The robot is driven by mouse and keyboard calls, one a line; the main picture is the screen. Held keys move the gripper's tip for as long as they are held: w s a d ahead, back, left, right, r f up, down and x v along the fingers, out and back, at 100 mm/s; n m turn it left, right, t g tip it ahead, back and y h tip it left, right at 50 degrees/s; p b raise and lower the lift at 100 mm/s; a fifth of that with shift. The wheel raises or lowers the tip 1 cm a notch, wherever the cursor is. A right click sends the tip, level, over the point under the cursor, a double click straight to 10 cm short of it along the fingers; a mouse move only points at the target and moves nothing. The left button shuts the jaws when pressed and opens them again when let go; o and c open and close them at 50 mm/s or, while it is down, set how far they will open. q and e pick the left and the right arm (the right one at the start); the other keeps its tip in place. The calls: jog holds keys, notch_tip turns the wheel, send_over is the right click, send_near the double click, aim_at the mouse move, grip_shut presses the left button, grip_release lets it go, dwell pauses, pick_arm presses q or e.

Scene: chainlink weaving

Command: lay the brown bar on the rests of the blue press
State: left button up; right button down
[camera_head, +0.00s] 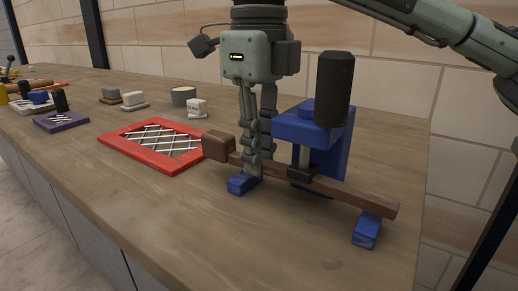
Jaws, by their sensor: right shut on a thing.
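The brown bar (340,189) runs slantwise across the blue press (305,125), with a thicker brown block (217,146) at its left end. My right gripper (256,168) comes down from above and is shut on the bar near that block. One blue rest (243,185) is just below the gripper. The other blue rest (366,231) is under the bar's right end. The bar is at or just above the rests; I cannot tell if it touches both. The press's dark cylinder (333,88) stands above the bar's middle. My left gripper is not in view.
A red frame with white mesh (158,143) lies left of the press. A purple frame (61,121), a round cup (183,96) and small pale blocks (133,99) stand farther back on the wooden counter (160,215). The front of the counter is clear.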

jog(key=shift+f+b, duration=0.45)
jog(key=shift+f, duration=0.15)
jog(key=c, duration=1.4)
grip_release()
notch_tip(320, 180, up, 12)
